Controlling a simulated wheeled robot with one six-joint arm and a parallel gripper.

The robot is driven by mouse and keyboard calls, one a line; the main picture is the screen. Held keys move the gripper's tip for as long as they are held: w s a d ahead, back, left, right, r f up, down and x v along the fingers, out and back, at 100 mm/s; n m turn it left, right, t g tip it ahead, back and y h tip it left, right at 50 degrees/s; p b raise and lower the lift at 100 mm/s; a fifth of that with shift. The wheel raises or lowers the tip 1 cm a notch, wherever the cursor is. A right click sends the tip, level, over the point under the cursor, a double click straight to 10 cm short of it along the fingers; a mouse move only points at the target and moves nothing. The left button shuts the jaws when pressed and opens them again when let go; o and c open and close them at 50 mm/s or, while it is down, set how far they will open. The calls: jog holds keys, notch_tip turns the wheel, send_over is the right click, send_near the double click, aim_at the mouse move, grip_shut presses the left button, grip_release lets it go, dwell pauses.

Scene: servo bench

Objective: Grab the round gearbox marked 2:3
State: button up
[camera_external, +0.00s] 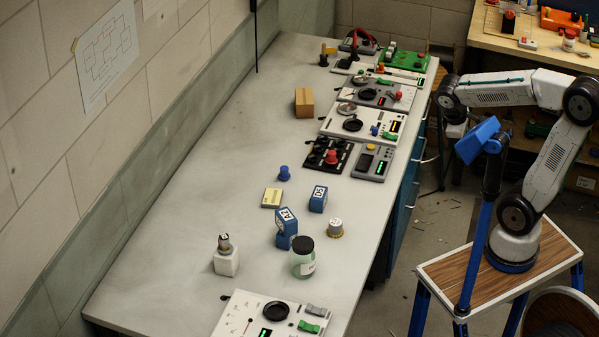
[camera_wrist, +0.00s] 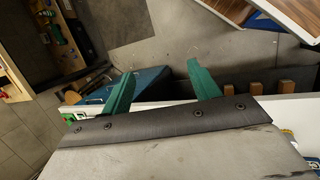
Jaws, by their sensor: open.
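A small round silver-grey cylinder with a yellowish base (camera_external: 335,228) stands on the bench, right of the blue blocks and behind the jar. It looks like the round gearbox, but its marking is too small to read. My gripper shows in the wrist view with two green fingers (camera_wrist: 161,70) spread apart and nothing between them. The wrist view faces the floor and furniture edges, and the round cylinder does not show clearly there.
Blue blocks (camera_external: 287,220) and (camera_external: 318,199), a dark-lidded jar (camera_external: 303,262), a yellow box (camera_external: 271,198) and a white cube (camera_external: 226,263) with a metal piece stand near the cylinder. Panels (camera_external: 268,318) lie in front and farther back. The bench's left side is clear.

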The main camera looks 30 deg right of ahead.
jog(key=w+a+f+n+t+h, duration=0.25)
jog(key=w+a+n, duration=0.4)
jog(key=a, duration=0.45)
jog(key=n+t+y, duration=0.2)
jog(key=n+t, duration=0.8)
jog(key=n, duration=0.8)
send_near(336, 223)
jog(key=shift+m, duration=0.25)
jog(key=x, duration=0.4)
jog(key=shift+w+a+f, duration=0.1)
jog(key=shift+w+f, duration=0.1)
jog(key=shift+w, duration=0.2)
jog(key=x, duration=0.7)
jog(key=shift+w+d+f, duration=0.15)
jog(key=shift+d, duration=0.1)
jog(key=c, duration=1.1)
